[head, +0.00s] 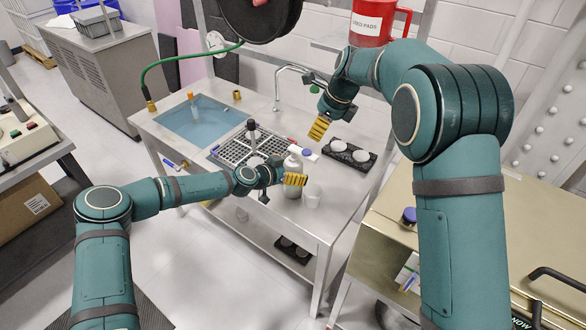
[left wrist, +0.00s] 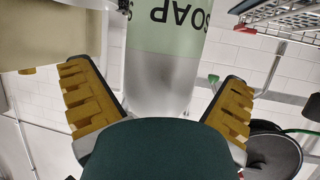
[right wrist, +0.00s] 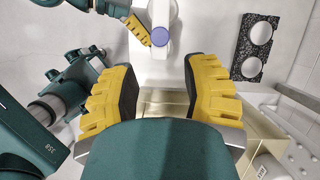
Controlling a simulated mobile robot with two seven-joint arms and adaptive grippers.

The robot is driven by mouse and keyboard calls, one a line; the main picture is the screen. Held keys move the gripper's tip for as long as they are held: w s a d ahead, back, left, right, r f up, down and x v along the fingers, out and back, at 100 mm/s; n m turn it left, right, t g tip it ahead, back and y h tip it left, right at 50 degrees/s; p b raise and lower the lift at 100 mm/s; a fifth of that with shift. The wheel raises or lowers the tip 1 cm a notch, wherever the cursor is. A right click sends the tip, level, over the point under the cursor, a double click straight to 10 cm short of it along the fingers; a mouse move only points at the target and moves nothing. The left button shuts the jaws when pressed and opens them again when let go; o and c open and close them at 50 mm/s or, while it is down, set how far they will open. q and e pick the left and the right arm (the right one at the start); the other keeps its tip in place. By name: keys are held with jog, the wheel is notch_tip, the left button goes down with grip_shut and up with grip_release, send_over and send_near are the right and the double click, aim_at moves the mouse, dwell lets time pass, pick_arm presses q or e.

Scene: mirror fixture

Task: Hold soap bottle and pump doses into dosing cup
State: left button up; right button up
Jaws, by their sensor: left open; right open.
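The soap bottle (head: 293,163) stands upright on the steel bench, partly hidden by my left gripper (head: 294,180). In the left wrist view, the bottle (left wrist: 165,70) shows its pale green SOAP label, upside down, between the spread yellow fingers of my left gripper (left wrist: 158,85). I see gaps on both sides of it. A small whitish cup (head: 312,196), which looks like the dosing cup, stands just right of the bottle. My right gripper (head: 320,127) is open and empty, above and behind the bottle. It also shows open in the right wrist view (right wrist: 160,75).
A perforated rack (head: 238,150) lies left of the bottle, beside a blue water basin (head: 200,118). A black holder with two pale discs (head: 348,153) lies to the right. A tap (head: 279,85) stands behind. A round black mirror (head: 262,15) hangs above.

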pick_arm(q)
jog(key=shift+w+d+f, duration=0.15)
jog(key=shift+w+d, duration=0.1)
jog(key=shift+d, duration=0.05)
jog(key=c, duration=1.4)
jog(key=shift+o, duration=0.2)
pick_arm(e)
grip_shut()
